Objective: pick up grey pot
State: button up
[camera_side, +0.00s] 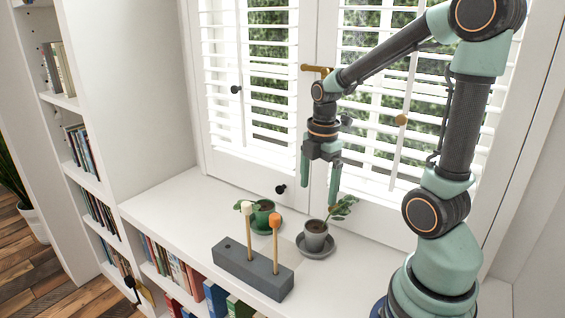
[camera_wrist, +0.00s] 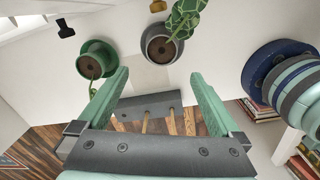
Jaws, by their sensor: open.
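The grey pot (camera_side: 315,236) holds a leafy plant and stands upright on a grey saucer (camera_side: 328,250) on the white ledge. In the wrist view the grey pot (camera_wrist: 160,46) is at the top middle, beyond my fingertips, with leaves over its right side. My gripper (camera_side: 320,180) hangs above the ledge, above the grey pot and apart from it. It is open and empty, with its two green fingers spread; the gripper also shows in the wrist view (camera_wrist: 160,80).
A green pot (camera_side: 263,214) stands on a green saucer left of the grey pot. A grey block (camera_side: 252,268) with two upright sticks, one white-tipped and one orange-tipped, lies in front. White shutters (camera_side: 250,80) rise behind the ledge. The ledge's left part is clear.

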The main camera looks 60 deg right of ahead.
jog(key=d+f+n, duration=0.1)
send_over(316, 227)
jog(key=f, duration=0.6)
jog(key=shift+s+a+f, duration=0.1)
jog(key=shift+s+f, duration=0.15)
jog(key=shift+s, duration=0.1)
jog(key=shift+w+a+f, duration=0.1)
jog(key=shift+f, duration=1.25)
jog(key=shift+w+a+f, duration=0.1)
jog(key=shift+f, duration=1.25)
grip_shut()
jog(key=shift+r, duration=0.2)
